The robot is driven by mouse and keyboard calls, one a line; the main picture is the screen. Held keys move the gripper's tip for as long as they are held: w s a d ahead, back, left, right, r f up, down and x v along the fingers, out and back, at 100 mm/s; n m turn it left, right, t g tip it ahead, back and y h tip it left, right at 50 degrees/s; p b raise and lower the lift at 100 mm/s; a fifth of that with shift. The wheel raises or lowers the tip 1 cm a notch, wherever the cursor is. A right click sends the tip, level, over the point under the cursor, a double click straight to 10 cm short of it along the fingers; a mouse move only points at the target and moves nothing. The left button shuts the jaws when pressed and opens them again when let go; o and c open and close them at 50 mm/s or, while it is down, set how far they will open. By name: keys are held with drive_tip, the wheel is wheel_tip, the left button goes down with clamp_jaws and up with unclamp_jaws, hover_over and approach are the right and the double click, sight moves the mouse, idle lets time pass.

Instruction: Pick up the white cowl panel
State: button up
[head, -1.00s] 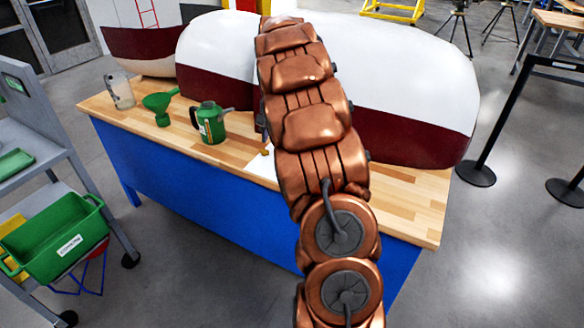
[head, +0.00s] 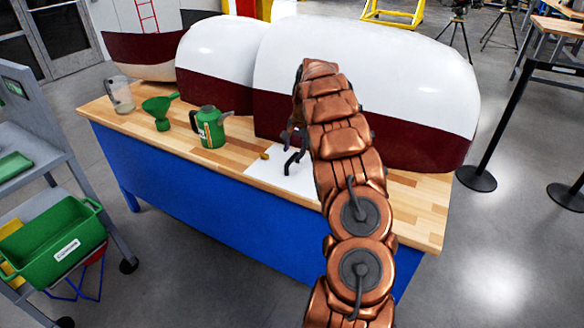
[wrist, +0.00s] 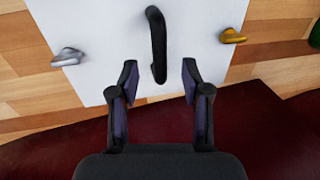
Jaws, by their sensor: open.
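The white cowl panel (head: 268,173) lies flat on the wooden bench top; it also shows in the wrist view (wrist: 110,30). It has a black handle (wrist: 157,42) in the middle, a silver latch (wrist: 67,57) at left and a gold latch (wrist: 233,36) at right. My gripper (wrist: 160,72) is open and empty over the panel's edge. The handle's near end lies between the fingertips in the picture; I cannot tell the height gap. In the head view my arm hides the panel's right part, and the gripper shows only partly.
Large white and maroon cowls (head: 350,70) stand along the bench's back, close to my arm. A green can (head: 210,128), a green funnel (head: 160,110) and a clear jug (head: 120,96) stand at left. The bench (head: 420,205) has bare wood at right.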

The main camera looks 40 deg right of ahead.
sight(293, 157)
drive_tip(key=shift+w+f+p, duration=0.25)
drive_tip(key=shift+f+p, duration=0.15)
drive_tip(key=shift+f, duration=0.8)
drive_tip(key=shift+w+f+p, duration=0.25)
drive_tip(key=shift+f+p, duration=0.15)
drive_tip(key=shift+f, duration=0.75)
clamp_jaws()
